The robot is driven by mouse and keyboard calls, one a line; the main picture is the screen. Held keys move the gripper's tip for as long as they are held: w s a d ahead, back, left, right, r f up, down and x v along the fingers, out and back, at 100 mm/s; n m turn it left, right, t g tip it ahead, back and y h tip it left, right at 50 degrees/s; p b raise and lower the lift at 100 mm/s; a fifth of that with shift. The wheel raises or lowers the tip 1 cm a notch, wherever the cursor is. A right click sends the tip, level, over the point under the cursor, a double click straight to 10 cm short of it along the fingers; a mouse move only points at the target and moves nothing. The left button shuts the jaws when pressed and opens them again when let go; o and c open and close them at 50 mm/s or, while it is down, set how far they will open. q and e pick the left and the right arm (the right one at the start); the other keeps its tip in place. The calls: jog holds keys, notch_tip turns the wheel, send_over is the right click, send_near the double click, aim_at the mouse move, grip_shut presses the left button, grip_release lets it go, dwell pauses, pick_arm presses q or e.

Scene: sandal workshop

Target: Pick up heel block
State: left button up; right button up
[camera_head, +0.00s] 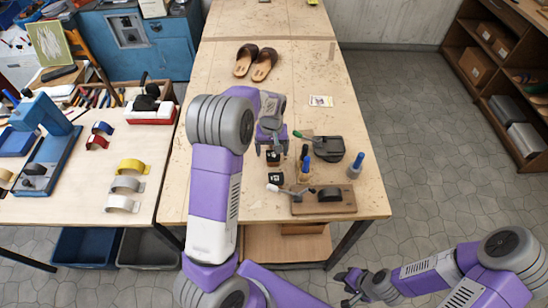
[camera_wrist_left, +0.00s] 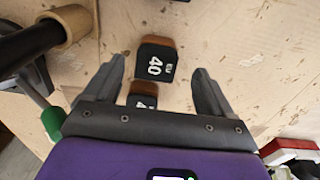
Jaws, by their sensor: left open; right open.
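Two small dark heel blocks with brown wood sides and white size labels stand on the wooden table: one (camera_head: 273,158) close under my left gripper (camera_head: 270,150), the other (camera_head: 276,178) nearer the front edge. In the left wrist view, the block marked 40 EU (camera_wrist_left: 157,60) shows between the tips of the open left gripper (camera_wrist_left: 160,72), with no contact visible. A second block (camera_wrist_left: 143,96) is partly hidden by the gripper's palm. My right gripper (camera_head: 345,289) is open and empty, low beyond the table's front edge.
A black tool with a green handle (camera_head: 326,148), blue-handled tools (camera_head: 306,164) and a wooden board with a black fixture (camera_head: 325,201) crowd the right of the blocks. A blue-topped tool (camera_head: 354,165) stands beyond. Brown sandals (camera_head: 254,63) lie farther back; the table between is mostly clear.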

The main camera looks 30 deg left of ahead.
aim_at(273, 155)
pick_arm(q)
jog(key=shift+w+d+f, duration=0.15)
jog(key=shift+f, duration=1.65)
jog(key=c, duration=1.2)
jog(key=shift+o, duration=0.2)
jog(key=shift+r, duration=0.15)
